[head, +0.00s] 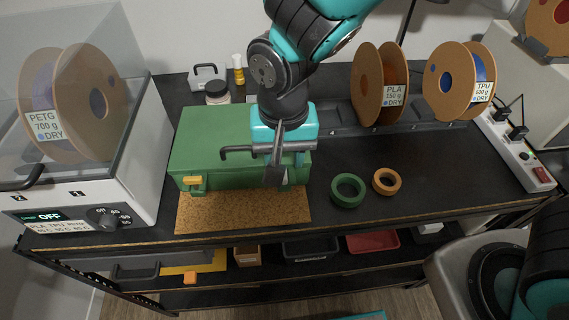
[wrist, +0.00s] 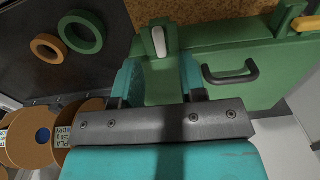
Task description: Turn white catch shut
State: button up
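The green case (head: 225,135) stands closed on a cork mat (head: 245,213) on the bench. The white catch (wrist: 158,42) shows in the wrist view as a small pale tab on a green mount at the case's edge. In the head view my gripper hides it. My gripper (head: 278,178) points down at the right part of the case front. In the wrist view my gripper (wrist: 160,75) is open, its two teal fingers apart with green case surface between them. The white catch lies just beyond the fingertips, with nothing gripped. A yellow catch (head: 193,182) is on the case's left front.
A dark handle (head: 237,151) sticks out from the case left of my gripper. A green ring (head: 347,190) and an orange ring (head: 387,181) lie to the right. A spool dryer (head: 85,190) stands at left, spools (head: 380,82) behind right.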

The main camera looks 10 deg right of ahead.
jog(key=shift+f, duration=2)
grip_shut()
jog(key=shift+n, duration=1.5)
grip_release()
